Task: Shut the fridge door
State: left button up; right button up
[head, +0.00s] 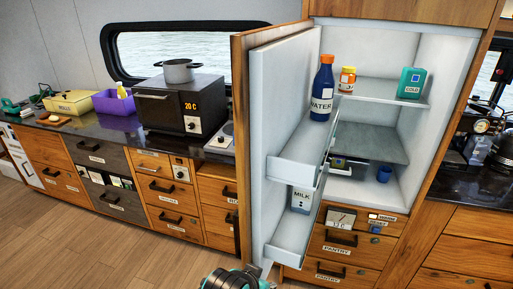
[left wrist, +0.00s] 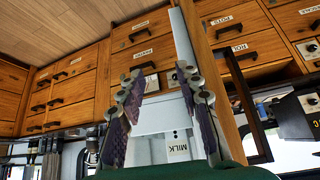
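The fridge door (head: 285,90) stands wide open on the left side of the fridge, with a wooden outer face and white inside. Its shelves hold a blue water bottle (head: 322,90) and a milk carton (head: 301,200). The fridge interior (head: 440,65) is exposed. In the left wrist view, my left gripper (left wrist: 160,72) has its two dark fingers spread apart, with nothing seen held. The white door edge (left wrist: 184,40) shows beyond the fingers; I cannot tell if they touch it. Part of my left arm shows at the bottom of the head view, below the door. My right gripper is not in view.
A pill-like orange jar (head: 347,79) and a teal box (head: 412,82) stand on the upper fridge shelf, with a blue cup (head: 384,173) lower down. Pantry drawers (head: 343,246) are shut below. A microwave (head: 182,103) with a pot (head: 178,70) stands left. The wooden floor (head: 80,245) is clear.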

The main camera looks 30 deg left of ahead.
aim_at(279, 147)
jog(key=i+j+z, duration=0.15)
jog(key=j, duration=1.45)
jog(key=k, duration=0.05)
